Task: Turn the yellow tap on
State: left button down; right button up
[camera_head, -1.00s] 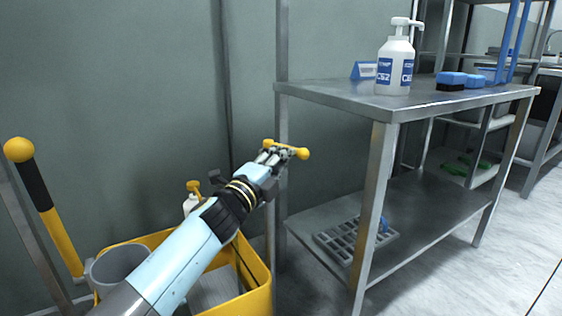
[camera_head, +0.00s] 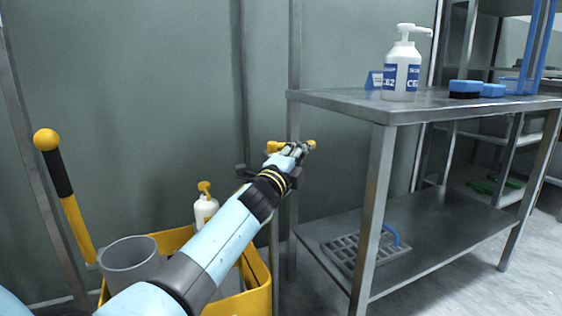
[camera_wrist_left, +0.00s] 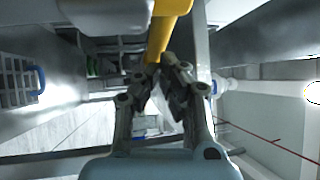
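My left gripper (camera_head: 298,149) is right at the tap. In the left wrist view, the yellow bar (camera_wrist_left: 166,32) reaches down to the fingertips of the left gripper (camera_wrist_left: 161,68). The fingers lean towards each other with a narrow gap; whether they clamp the yellow part is unclear. My right gripper is not in view.
The steel table (camera_head: 345,103) at right holds a white pump bottle (camera_head: 401,70) and blue brushes (camera_head: 466,87). A grey rack (camera_head: 365,255) lies on its lower shelf. A yellow bin (camera_head: 262,288) and a yellow-black handle (camera_head: 62,180) stand at left.

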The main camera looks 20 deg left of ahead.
pick_arm(q)
jog(key=w, duration=0.2)
jog(key=shift+w+b, duration=0.3)
jog(key=shift+b, duration=0.1)
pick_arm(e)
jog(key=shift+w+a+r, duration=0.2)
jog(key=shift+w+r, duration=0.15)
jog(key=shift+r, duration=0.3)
pick_arm(q)
jog(key=shift+a, duration=0.15)
jog(key=shift+f, duration=0.1)
